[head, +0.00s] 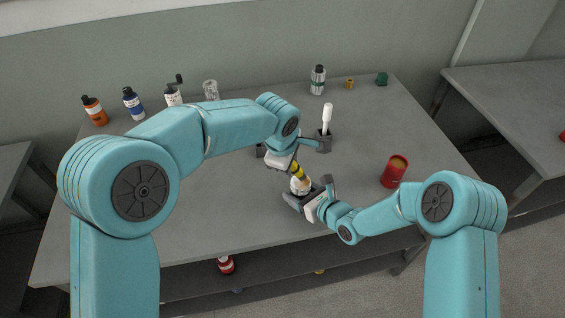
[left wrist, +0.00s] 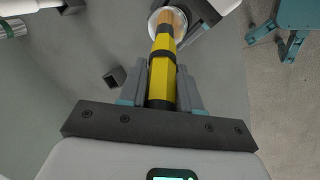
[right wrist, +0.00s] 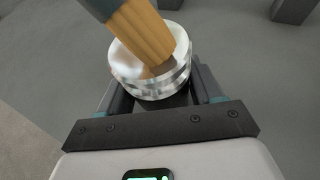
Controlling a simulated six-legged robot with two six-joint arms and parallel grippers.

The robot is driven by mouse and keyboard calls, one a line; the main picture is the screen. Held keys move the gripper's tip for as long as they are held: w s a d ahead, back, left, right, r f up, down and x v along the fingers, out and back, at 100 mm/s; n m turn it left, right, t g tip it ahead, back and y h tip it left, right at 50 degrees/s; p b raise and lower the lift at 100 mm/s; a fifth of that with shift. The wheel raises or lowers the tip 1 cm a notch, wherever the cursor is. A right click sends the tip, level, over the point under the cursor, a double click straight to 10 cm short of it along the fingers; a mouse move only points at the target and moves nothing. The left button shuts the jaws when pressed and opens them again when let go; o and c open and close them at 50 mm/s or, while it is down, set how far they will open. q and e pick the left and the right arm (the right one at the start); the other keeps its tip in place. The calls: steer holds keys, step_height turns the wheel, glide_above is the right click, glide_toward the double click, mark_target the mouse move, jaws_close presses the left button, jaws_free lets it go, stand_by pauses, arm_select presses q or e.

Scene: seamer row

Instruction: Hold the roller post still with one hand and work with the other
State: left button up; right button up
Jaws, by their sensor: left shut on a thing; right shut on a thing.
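The roller post (head: 300,187) is a short, shiny silver-white cylinder near the front middle of the table. My right gripper (head: 309,196) is shut on it from the front right; the post also shows in the right wrist view (right wrist: 122,66). My left gripper (head: 289,168) is shut on a yellow and black handled tool (left wrist: 162,78) with a tan, brush-like end (right wrist: 146,38). That end points down onto the post's top, slightly tilted. It overlaps the top in both wrist views; I cannot tell how firmly it touches. The post's lower part is hidden by my right gripper.
A white-handled item (head: 327,118) stands in a dark holder behind my grippers. A red can (head: 395,172) stands to the right. Orange (head: 95,110) and blue (head: 133,104) bottles and other small items line the back edge. The table's left front is clear.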

arm_select(q)
steer(key=shift+w+d, duration=0.15)
steer(key=shift+d, duration=0.25)
steer(key=shift+w+a+f, duration=0.1)
steer(key=shift+w+a, duration=0.05)
steer(key=shift+a, duration=0.7)
stand_by(6.7)
